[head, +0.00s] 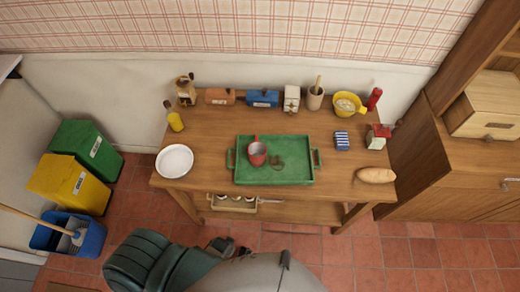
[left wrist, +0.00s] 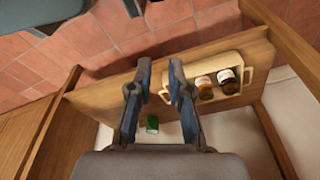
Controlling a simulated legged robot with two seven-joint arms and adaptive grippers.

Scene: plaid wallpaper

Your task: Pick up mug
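A red mug (head: 257,158) with a greyish inside stands on the green tray (head: 290,180) in the middle of the wooden table. A dark green patch or small item lies just right of it; I cannot tell which. My left gripper (head: 222,244) is low in front of the table's front edge, apart from the mug. In the left wrist view my left gripper (left wrist: 158,78) has its two fingers spread with nothing held between them. The mug is not recognisable in that view. My right gripper is not seen.
A white plate (head: 174,161), a yellow bottle (head: 175,121), a yellow bowl (head: 346,105) and bread (head: 376,175) stand around the tray. A caddy with jars (left wrist: 220,80) sits on the lower shelf (head: 290,211). Bins (head: 70,184) stand at left, a wooden cabinet (head: 430,165) at right.

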